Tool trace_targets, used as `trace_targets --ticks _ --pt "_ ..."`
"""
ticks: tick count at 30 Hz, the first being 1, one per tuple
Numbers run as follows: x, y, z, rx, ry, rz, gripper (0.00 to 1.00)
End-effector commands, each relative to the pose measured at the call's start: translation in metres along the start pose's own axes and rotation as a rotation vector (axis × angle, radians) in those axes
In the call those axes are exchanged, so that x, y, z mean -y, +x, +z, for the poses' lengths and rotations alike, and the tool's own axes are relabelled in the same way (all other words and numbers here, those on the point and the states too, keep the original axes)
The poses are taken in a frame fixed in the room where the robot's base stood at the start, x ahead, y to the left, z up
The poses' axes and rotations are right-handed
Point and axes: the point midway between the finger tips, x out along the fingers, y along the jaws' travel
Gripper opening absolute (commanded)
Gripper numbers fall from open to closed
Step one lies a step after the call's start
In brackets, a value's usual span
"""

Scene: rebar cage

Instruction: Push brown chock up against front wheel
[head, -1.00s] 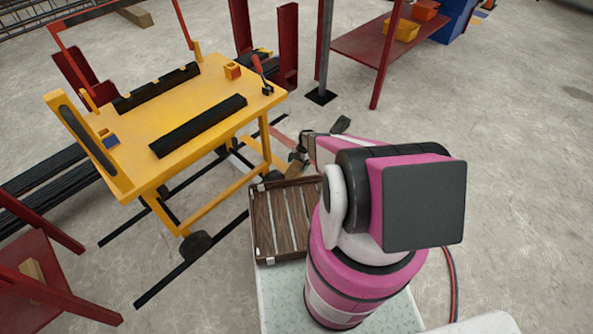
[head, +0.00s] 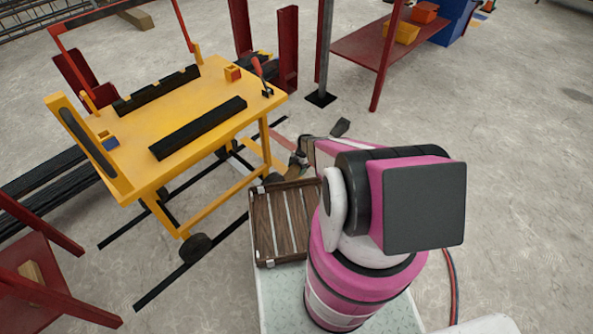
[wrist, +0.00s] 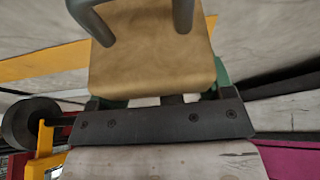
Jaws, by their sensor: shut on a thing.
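The brown chock (wrist: 150,50) shows in the wrist view as a tan block with a smooth face. Two grey fingers of my gripper (wrist: 137,18) reach over its upper part and are shut on it. A dark wheel (wrist: 28,122) beside a yellow bracket shows at the left of that view, apart from the tan face. Which wheel this is I cannot tell.
The yellow cart (head: 185,115) carries black rails and small parts. A slatted wooden tray (head: 285,222) lies in front of my arm. Dark bars lie on the floor under the cart. A red shelf (head: 365,48) stands behind.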

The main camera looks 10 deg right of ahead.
Motion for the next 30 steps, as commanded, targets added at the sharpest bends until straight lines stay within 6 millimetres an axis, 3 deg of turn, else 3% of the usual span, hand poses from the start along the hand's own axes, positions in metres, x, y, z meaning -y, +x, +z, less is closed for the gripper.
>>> trace_targets --ticks 15,18,25,30 --pt "0.001 -0.074 -0.033 0.001 -0.001 0.000 0.40" --pt "0.000 -0.067 -0.035 -0.001 -0.001 -0.001 0.40" --pt "0.000 -0.023 -0.035 -0.001 0.000 -0.002 0.40" --pt "0.000 -0.017 -0.034 0.000 0.000 0.000 0.40"
